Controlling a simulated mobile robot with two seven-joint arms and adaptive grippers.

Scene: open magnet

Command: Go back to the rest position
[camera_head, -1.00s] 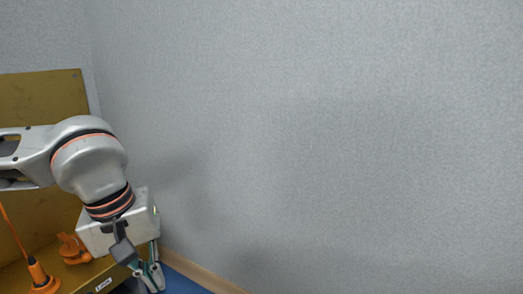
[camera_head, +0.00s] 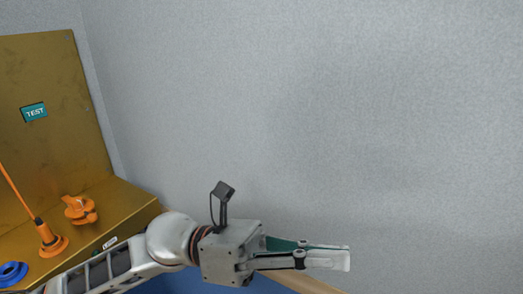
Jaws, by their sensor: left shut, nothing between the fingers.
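My left gripper (camera_head: 335,258) is in the lower middle of the head view, with its arm coming in from the lower left. It points to the right, and its fingers are shut with nothing between them. It is in front of the grey wall and apart from the brass-coloured panel (camera_head: 60,120) at the left. My right gripper is not in view.
The panel has a lower ledge (camera_head: 130,207) with an orange knob (camera_head: 80,209), an orange plug with a cable (camera_head: 50,240) and a blue ring (camera_head: 12,273). A green TEST label (camera_head: 34,112) is on its upright.

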